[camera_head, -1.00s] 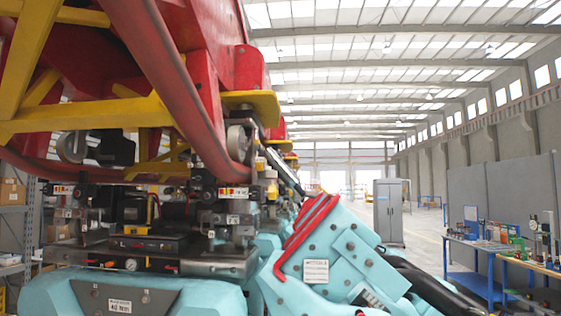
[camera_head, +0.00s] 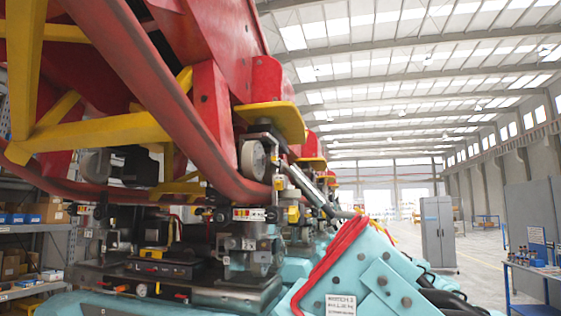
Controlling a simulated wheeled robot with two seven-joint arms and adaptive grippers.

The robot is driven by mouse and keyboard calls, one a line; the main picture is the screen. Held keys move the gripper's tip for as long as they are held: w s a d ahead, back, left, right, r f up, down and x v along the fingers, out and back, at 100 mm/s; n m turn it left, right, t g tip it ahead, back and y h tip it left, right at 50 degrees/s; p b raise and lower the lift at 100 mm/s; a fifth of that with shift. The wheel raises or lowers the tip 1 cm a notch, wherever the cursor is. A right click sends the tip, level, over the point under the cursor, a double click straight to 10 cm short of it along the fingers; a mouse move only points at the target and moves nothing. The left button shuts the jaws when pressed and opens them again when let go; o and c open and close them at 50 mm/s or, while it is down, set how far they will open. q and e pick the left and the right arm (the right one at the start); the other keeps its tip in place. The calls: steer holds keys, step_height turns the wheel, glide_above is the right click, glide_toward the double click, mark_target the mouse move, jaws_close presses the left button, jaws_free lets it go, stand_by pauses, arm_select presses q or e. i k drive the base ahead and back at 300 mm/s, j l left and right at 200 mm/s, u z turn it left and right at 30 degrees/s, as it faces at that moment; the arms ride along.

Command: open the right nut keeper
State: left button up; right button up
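The right nut keeper cannot be made out for sure; the fittings under the coaster train are small and partly hidden. The red and yellow train (camera_head: 150,110) fills the left and upper left. Under it is a cluster of metal fittings (camera_head: 250,245) with a pale wheel (camera_head: 253,157) above. Neither of my grippers shows in the head view.
A teal housing with a red tube (camera_head: 340,245) stands at the lower middle. Shelves with boxes (camera_head: 35,213) are at the left. A grey cabinet (camera_head: 438,232) and a blue workbench (camera_head: 535,268) stand at the right. The floor (camera_head: 485,255) between them is open.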

mark_target(273, 159)
steer(key=i+l+u, duration=0.1)
steer(key=l, duration=0.25)
steer(key=i+l+u, duration=0.1)
steer(key=i+l, duration=0.2)
steer(key=i+l+u, duration=0.1)
steer(key=l, duration=0.3)
steer(key=i+l+u, duration=0.1)
steer(key=i+l, duration=0.2)
steer(key=l, duration=0.1)
